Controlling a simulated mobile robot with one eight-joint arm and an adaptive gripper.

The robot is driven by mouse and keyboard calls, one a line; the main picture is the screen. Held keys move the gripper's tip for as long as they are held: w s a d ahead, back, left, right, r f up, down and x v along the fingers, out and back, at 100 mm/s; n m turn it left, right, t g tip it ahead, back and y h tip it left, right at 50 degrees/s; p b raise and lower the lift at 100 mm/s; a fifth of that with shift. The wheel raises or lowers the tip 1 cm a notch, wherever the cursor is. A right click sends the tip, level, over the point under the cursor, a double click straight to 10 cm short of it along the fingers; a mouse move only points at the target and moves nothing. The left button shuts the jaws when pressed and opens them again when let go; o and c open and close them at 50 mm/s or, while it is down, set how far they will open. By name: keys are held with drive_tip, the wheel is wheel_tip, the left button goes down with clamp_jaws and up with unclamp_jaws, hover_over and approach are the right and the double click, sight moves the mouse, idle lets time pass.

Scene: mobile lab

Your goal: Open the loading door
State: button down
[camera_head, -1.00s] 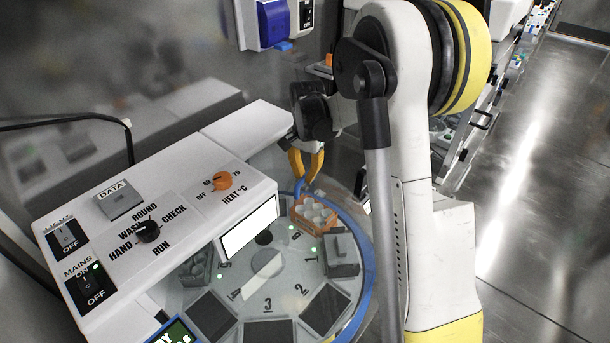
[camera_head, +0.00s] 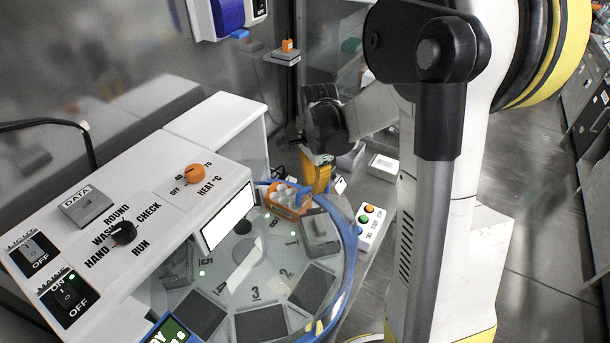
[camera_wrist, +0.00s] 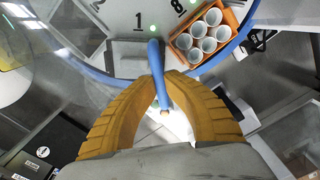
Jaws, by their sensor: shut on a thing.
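The machine has a round turntable (camera_head: 262,262) with numbered places under a clear cover edged by a blue rim (camera_head: 351,245). I cannot tell which part of the cover is the loading door. My gripper (camera_head: 317,182), with yellow fingers, is at the far right of the rim. In the wrist view my gripper (camera_wrist: 164,88) is shut on a blue bar-like handle (camera_wrist: 154,52) near the rim, with the number 1 beside it. An orange rack of white tubes (camera_head: 284,200) sits on the turntable; it also shows in the wrist view (camera_wrist: 208,35).
A white control panel (camera_head: 150,208) with knobs and switches stands left of the turntable. A small box with coloured buttons (camera_head: 370,222) lies right of the rim. A white tray (camera_head: 383,167) and a wall-mounted blue device (camera_head: 226,14) are behind.

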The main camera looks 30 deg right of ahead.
sight(318, 258)
drive_tip(key=s+m, duration=0.1)
drive_tip(key=s, duration=0.1)
drive_tip(key=s+a+m, duration=0.1)
drive_tip(key=s+m, duration=0.1)
drive_tip(key=s, duration=0.1)
drive_tip(key=s+m, duration=0.1)
drive_tip(key=s, duration=0.2)
drive_tip(key=shift+s+a+m, duration=0.15)
drive_tip(key=shift+a+m, duration=0.15)
drive_tip(key=shift+a, duration=0.1)
drive_tip(key=s+a+m, duration=0.1)
drive_tip(key=s, duration=0.1)
drive_tip(key=s+a+m, duration=0.2)
drive_tip(key=s, duration=0.1)
drive_tip(key=s+a+m, duration=0.2)
drive_tip(key=shift+s+a+p, duration=0.15)
drive_tip(key=shift+p, duration=0.2)
drive_tip(key=shift+s+a+m, duration=0.55)
drive_tip(key=shift+a+m, duration=0.05)
drive_tip(key=shift+a, duration=0.1)
drive_tip(key=c, duration=1.4)
unclamp_jaws()
